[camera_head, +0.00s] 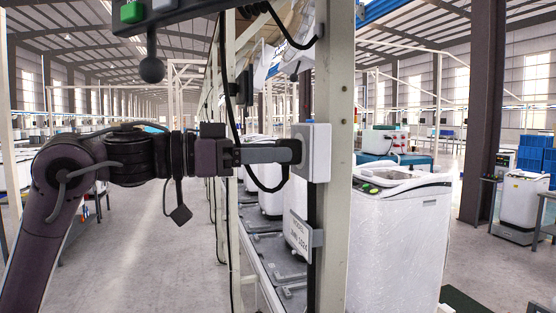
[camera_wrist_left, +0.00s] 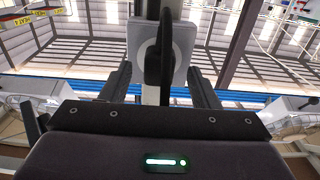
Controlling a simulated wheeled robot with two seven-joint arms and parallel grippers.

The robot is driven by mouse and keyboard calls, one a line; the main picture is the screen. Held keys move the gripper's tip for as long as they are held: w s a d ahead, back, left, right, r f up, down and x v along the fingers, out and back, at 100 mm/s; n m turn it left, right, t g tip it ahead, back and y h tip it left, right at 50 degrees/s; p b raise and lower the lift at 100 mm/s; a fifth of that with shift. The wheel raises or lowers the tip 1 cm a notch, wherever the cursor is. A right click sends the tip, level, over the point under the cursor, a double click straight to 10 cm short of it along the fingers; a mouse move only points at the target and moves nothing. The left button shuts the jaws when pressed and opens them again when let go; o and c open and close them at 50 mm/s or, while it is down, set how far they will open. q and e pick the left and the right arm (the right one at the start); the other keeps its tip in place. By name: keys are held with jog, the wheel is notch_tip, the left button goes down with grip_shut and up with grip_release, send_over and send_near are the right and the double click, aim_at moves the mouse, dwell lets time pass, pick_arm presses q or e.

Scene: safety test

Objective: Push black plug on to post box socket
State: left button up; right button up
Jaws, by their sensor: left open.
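The post box socket (camera_head: 318,152) is a pale box fixed on the cream post, right of my left gripper (camera_head: 292,151). In the left wrist view the socket box (camera_wrist_left: 181,45) is straight ahead. The black plug (camera_wrist_left: 152,62) and its cable stand in front of the box face, between the two spread fingers of my left gripper (camera_wrist_left: 160,82). The fingers are open, with a gap to each side of the plug. In the head view the finger hides most of the plug; its black cable (camera_head: 268,187) loops below. I cannot tell how deep the plug sits. My right gripper is not in view.
The cream post (camera_head: 337,75) stands close beside the gripper. A label plate (camera_head: 301,236) sticks out below the socket. A control box with a green button (camera_head: 133,12) hangs above my arm. A white washing machine (camera_head: 395,235) stands right of the post. The floor at left is clear.

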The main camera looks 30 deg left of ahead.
pick_arm(q)
jog(key=b+v, duration=0.2)
jog(key=v, duration=0.3)
jog(key=shift+s+a, duration=0.2)
jog(key=shift+s, duration=0.05)
